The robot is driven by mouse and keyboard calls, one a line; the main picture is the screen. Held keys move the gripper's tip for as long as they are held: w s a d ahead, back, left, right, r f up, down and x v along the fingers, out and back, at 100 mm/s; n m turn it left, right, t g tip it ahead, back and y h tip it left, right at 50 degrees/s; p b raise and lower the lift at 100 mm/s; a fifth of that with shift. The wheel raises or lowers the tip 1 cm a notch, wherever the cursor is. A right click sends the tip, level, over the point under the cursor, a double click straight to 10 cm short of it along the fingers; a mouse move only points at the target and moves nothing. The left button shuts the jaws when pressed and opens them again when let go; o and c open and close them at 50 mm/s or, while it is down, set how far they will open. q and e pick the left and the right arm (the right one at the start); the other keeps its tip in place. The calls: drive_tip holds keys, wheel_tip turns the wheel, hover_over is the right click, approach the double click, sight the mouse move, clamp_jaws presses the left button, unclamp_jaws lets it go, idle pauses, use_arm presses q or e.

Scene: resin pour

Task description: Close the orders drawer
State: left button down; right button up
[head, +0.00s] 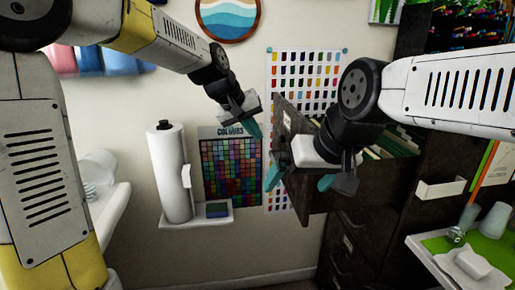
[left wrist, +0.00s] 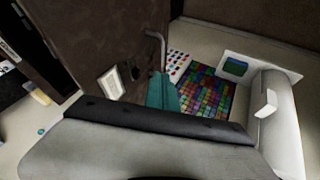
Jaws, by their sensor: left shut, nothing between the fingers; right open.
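A dark brown drawer (head: 345,190) stands pulled out of the cabinet at the right in the head view, with folders (head: 398,143) inside. Its label is too small to read. In the left wrist view the dark drawer front (left wrist: 90,38) shows a pale label (left wrist: 112,84) and a metal handle (left wrist: 158,45). My left gripper (head: 256,130) is shut and empty, just left of the drawer front; its teal fingers also show in the left wrist view (left wrist: 162,93). My right gripper (head: 299,182) is open and empty in front of the drawer, hiding part of it. I cannot tell whether either gripper touches it.
Lower cabinet drawers (head: 345,243) look shut. A small wall shelf (head: 200,218) with a white paper roll (head: 170,172) is to the left. A worktop (head: 425,252) with cups (head: 495,220) is at the right. Bare wall lies below the shelf.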

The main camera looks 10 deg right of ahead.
use_arm(q)
drive_tip(key=w+d+f, duration=0.4)
drive_tip(key=d+f, duration=0.4)
drive_tip(key=shift+d, duration=0.25)
